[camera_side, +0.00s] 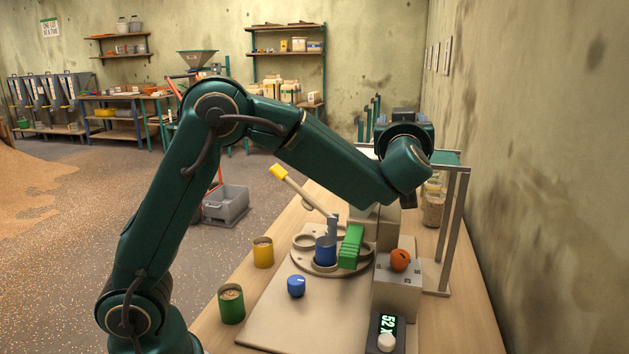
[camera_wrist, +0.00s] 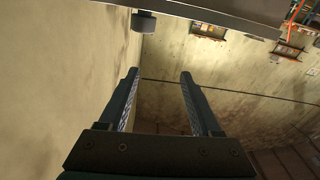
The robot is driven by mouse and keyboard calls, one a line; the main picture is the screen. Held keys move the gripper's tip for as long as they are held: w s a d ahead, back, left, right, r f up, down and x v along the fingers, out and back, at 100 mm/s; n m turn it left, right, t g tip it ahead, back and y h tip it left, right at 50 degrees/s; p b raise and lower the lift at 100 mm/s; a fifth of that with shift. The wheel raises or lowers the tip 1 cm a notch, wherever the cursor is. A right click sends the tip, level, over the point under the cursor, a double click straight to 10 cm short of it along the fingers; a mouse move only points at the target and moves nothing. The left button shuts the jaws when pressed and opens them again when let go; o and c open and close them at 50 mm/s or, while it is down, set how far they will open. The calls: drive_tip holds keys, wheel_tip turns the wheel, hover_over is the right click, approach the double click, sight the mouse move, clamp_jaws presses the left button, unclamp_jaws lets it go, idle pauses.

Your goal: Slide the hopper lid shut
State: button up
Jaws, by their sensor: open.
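My gripper (camera_wrist: 160,73) is open and empty in the wrist view, its two fingers well apart. In the side view my wrist is above the far end of the bench, and I cannot clearly make out the fingers. A grey plate (camera_wrist: 215,12) crosses the top of the wrist view, with a dark round knob (camera_wrist: 144,22) at its edge, beyond the left fingertip and apart from it. I cannot tell whether this is the hopper lid. No lid is clearly visible in the side view, where my arm covers much of the area behind the frame (camera_side: 455,215).
The bench (camera_side: 470,300) carries a round plate with a blue cup (camera_side: 326,251), a green block (camera_side: 350,247), a yellow-ended lever (camera_side: 279,173), an orange knob (camera_side: 400,260) and a display (camera_side: 387,330). Yellow (camera_side: 263,252) and green (camera_side: 231,304) cups stand left. A wall is close on the right.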

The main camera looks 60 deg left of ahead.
drive_tip(key=shift+m+h, duration=0.4)
drive_tip(key=shift+m, duration=0.3)
drive_tip(key=f, duration=0.1)
drive_tip(key=w+d+f, duration=0.1)
drive_tip(key=f, duration=0.1)
drive_tip(key=d+f, duration=0.1)
drive_tip(key=f, duration=0.1)
drive_tip(key=shift+w, duration=0.4)
drive_tip(key=shift+x, duration=2.45)
clamp_jaws()
drive_tip(key=shift+d, duration=0.1)
